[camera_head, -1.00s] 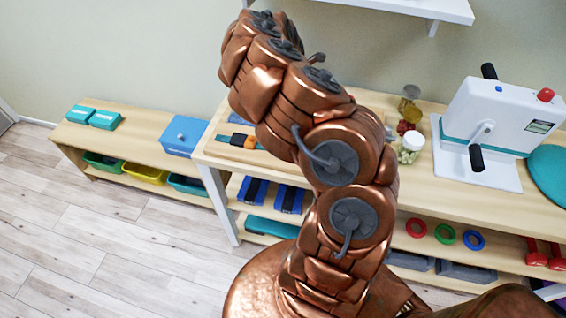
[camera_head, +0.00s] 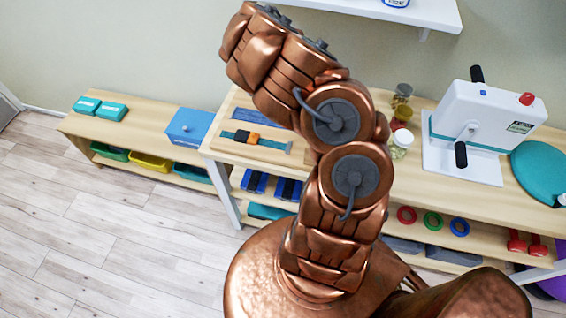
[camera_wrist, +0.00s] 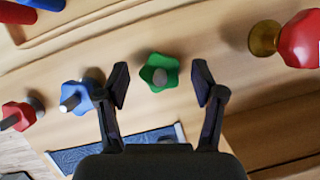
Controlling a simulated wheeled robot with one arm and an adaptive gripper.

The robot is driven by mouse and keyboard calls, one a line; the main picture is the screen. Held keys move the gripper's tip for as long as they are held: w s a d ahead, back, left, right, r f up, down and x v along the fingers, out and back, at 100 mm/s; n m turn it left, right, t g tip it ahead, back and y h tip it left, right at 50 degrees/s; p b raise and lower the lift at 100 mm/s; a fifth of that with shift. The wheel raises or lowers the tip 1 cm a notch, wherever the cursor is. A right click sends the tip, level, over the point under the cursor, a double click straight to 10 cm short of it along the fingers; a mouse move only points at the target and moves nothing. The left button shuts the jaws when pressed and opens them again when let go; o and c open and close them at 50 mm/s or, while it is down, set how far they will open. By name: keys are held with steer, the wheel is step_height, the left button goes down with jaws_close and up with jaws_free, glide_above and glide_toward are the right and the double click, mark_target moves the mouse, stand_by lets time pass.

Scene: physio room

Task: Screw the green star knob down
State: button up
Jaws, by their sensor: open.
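The green star knob (camera_wrist: 158,70) with a grey centre shows in the wrist view, near the upper middle. My gripper (camera_wrist: 161,76) is open there, one black finger on each side of the knob in the picture. The fingers look apart from the knob; the gap in depth is hard to judge. In the head view my copper arm rises to the upper left, and neither its gripper nor the green knob can be made out there.
In the wrist view, a blue star knob (camera_wrist: 77,97) and a red one (camera_wrist: 17,116) are left of the green knob. A red knob on a brass base (camera_wrist: 264,38) is at right. In the head view, jars (camera_head: 401,143) and a white machine (camera_head: 485,125) stand on the bench.

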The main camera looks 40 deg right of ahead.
steer(key=shift+n+p, duration=0.4)
steer(key=shift+n, duration=0.1)
steer(key=shift+n+t+y, duration=0.3)
steer(key=shift+n, duration=0.2)
steer(key=shift+s+f+n+t, duration=0.1)
steer(key=shift+n+t, duration=0.3)
steer(key=shift+n, duration=0.7)
steer(key=n+b, duration=0.1)
steer(key=n, duration=0.1)
steer(key=n+t+y+b, duration=0.1)
steer(key=shift+d+f+n+y+b, duration=0.15)
steer(key=shift+n+y+b, duration=0.15)
steer(key=shift+n+b, duration=0.1)
steer(key=shift+n+y+b, duration=0.3)
steer(key=shift+n+b, duration=0.3)
steer(key=shift+n, duration=0.3)
steer(key=n, duration=0.1)
steer(key=n+y, duration=0.1)
steer(key=n, duration=0.1)
steer(key=shift+r+t, duration=0.25)
steer(key=shift+t, duration=0.05)
steer(key=n+y+p, duration=0.1)
steer(key=n+p, duration=0.3)
steer(key=shift+d+r+y, duration=0.1)
steer(key=shift+d+y, duration=0.05)
steer(key=shift+y, duration=0.25)
steer(key=shift+s, duration=0.1)
